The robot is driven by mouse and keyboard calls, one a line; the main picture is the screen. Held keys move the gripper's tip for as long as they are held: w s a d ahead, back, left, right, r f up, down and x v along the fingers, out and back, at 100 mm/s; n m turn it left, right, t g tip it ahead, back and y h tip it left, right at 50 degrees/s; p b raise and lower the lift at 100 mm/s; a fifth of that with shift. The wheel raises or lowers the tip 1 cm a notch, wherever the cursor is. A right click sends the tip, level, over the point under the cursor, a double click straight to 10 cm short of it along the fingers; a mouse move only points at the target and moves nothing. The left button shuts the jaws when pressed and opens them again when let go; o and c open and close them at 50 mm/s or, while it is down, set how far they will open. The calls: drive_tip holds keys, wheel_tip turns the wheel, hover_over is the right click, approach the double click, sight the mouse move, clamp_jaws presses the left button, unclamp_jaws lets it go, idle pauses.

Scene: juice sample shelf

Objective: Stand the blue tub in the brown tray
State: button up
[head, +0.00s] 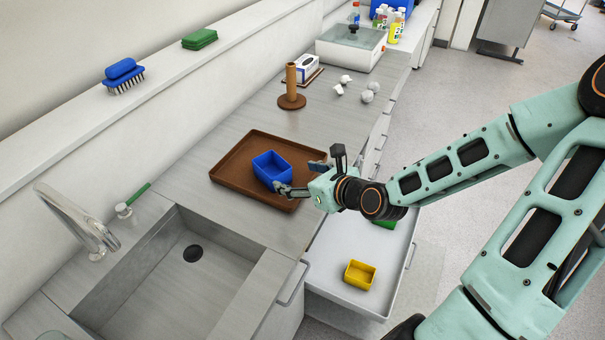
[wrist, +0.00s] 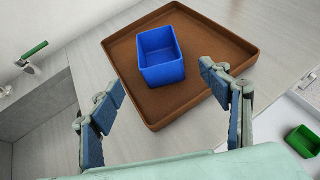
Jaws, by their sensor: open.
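The blue tub (head: 272,169) stands upright in the brown tray (head: 232,184) on the counter, inside its rim. In the wrist view the empty-looking blue tub (wrist: 161,57) sits on the floor of the brown tray (wrist: 205,104), toward its left side. My gripper (head: 303,178) is at the tray's right side, close to the tub. In the wrist view my gripper (wrist: 168,105) is open, its fingers spread wide with nothing between them. The tub is beyond the fingertips, and the right fingertip looks close to its corner; I cannot tell whether they touch.
An open white drawer (head: 325,281) below the counter holds a yellow tub (head: 360,274) and a green tub (wrist: 303,140). A sink (head: 165,275) lies at the front left. A brown post on a round base (head: 291,88) stands behind the tray.

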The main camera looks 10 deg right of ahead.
drive_tip(key=shift+p+v, duration=0.65)
drive_tip(key=shift+v, duration=0.45)
